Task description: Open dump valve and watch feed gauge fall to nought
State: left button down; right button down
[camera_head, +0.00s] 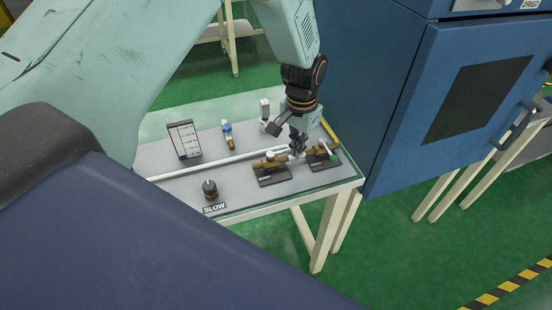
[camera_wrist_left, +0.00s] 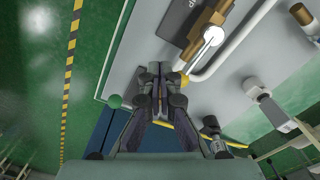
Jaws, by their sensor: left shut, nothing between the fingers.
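Two brass valves stand on dark plates on the grey bench. The nearer brass valve (camera_head: 270,164) has a white-ended handle, and it shows at the top of the left wrist view (camera_wrist_left: 207,34). The farther brass valve (camera_head: 318,153) has a green-ended handle; a green ball (camera_wrist_left: 115,101) shows left of the fingers in the wrist view. The plate lettering is too small to tell which is the dump valve. My left gripper (camera_head: 297,147) is shut and empty, close above and between these valves. A white board with dark marks (camera_head: 185,139) may be the gauge; its reading is unclear. My right gripper is out of view.
A black knob (camera_head: 210,189) stands by the "SLOW" label (camera_head: 214,208). A blue-topped fitting (camera_head: 228,133) and a white-topped fitting (camera_head: 265,112) stand toward the back. A white pipe (camera_head: 225,162) runs along the bench. A blue cabinet (camera_head: 440,110) stands close on the right.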

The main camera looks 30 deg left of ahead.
pick_arm(q)
notch_tip(320, 180, up, 5)
jog(key=p, duration=0.3)
jog(key=shift+p, duration=0.4)
jog(key=shift+s, duration=0.1)
